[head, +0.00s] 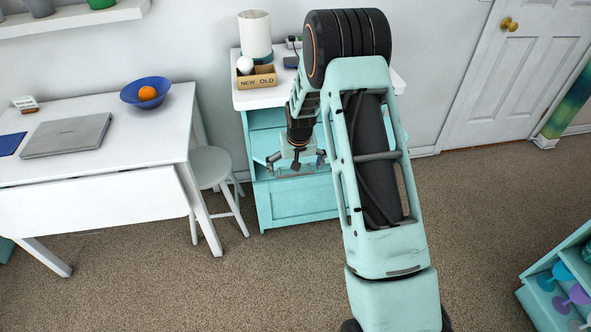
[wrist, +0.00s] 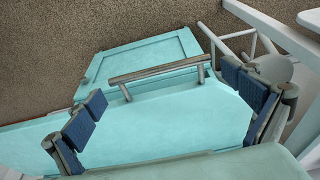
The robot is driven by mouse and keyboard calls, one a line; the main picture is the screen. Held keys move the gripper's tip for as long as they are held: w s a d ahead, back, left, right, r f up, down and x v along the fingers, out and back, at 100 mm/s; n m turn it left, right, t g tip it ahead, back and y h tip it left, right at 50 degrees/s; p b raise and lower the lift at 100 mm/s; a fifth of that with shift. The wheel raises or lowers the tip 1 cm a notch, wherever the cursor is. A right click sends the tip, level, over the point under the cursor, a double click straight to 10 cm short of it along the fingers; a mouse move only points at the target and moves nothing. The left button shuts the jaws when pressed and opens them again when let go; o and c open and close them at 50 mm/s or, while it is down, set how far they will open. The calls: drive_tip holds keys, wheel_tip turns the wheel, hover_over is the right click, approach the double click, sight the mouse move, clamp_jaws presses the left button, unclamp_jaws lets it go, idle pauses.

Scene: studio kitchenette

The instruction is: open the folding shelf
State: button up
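The teal cabinet (head: 290,200) stands against the wall in the head view. A teal panel (wrist: 170,118), which looks like the folding shelf's front, carries a grey metal bar handle (wrist: 158,73) in the wrist view. My gripper (head: 296,164) is in front of the cabinet's upper part. In the wrist view my gripper (wrist: 164,86) is open, its blue-padded fingers wide apart with the handle between them. No pad visibly touches the handle. My arm hides the cabinet's right side, and how far the panel is tilted is hard to tell.
A white lamp (head: 255,33) and a small wooden box (head: 257,77) are on the cabinet's white top. A white stool (head: 212,166) and white table (head: 100,150) stand close on the left. Carpet (head: 170,285) is clear in front.

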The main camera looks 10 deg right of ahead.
drive_tip(key=shift+s+r, duration=0.1)
drive_tip(key=v, duration=1.1)
drive_tip(key=shift+r, duration=0.4)
